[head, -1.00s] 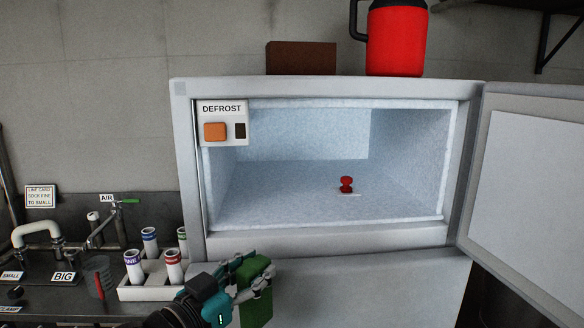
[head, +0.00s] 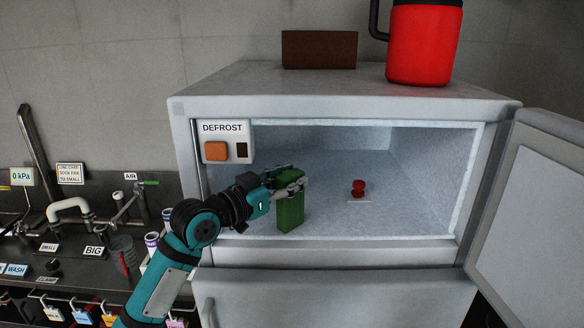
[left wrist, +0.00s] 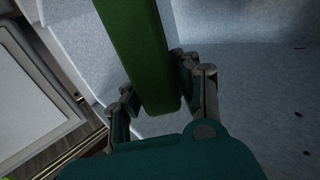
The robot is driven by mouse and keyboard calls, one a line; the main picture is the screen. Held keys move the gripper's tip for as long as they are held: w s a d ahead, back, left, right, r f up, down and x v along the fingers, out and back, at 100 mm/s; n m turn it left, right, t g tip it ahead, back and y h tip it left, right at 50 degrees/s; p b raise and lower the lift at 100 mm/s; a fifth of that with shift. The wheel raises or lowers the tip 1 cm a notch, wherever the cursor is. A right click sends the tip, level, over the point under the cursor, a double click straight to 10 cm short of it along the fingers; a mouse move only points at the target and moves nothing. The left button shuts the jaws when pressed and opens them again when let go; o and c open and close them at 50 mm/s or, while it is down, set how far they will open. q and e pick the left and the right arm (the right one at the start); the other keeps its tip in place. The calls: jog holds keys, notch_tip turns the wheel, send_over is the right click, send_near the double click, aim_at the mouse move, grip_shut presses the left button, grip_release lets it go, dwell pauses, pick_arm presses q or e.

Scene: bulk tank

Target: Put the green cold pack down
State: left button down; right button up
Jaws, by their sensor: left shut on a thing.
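The green cold pack (head: 291,213) is a green upright block at the left of the open freezer compartment (head: 420,215). My left gripper (head: 286,182) is shut on its upper part, its arm reaching in from the lower left. In the left wrist view the green cold pack (left wrist: 143,50) sits between the two fingers of my left gripper (left wrist: 155,100). The pack appears at or just inside the front opening; I cannot tell whether its bottom touches the compartment floor. My right gripper is not in view.
A small red knob-like object (head: 358,188) stands on the frosty floor. The DEFROST box (head: 226,141) is at the opening's upper left. The freezer door (head: 535,200) stands open at right. A red jug (head: 424,45) and a brown box (head: 319,49) are on top. Compartment floor right of the pack is mostly clear.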

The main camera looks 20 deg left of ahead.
pick_arm(q)
jog(key=shift+w+a+r, duration=0.1)
jog(key=shift+w+a, duration=0.1)
jog(key=shift+w, duration=0.85)
jog(key=shift+w+a+r, duration=0.1)
jog(key=shift+w+a, duration=0.05)
jog(key=shift+w, duration=0.05)
jog(key=w, duration=0.1)
jog(key=w+f+p, duration=0.1)
jog(key=w+p, duration=0.1)
jog(key=shift+a+f, duration=0.35)
jog(key=shift+s, duration=0.15)
jog(key=shift+f, duration=0.1)
jog(key=c, duration=1)
grip_release()
jog(key=shift+f, duration=0.15)
jog(key=shift+o, duration=0.2)
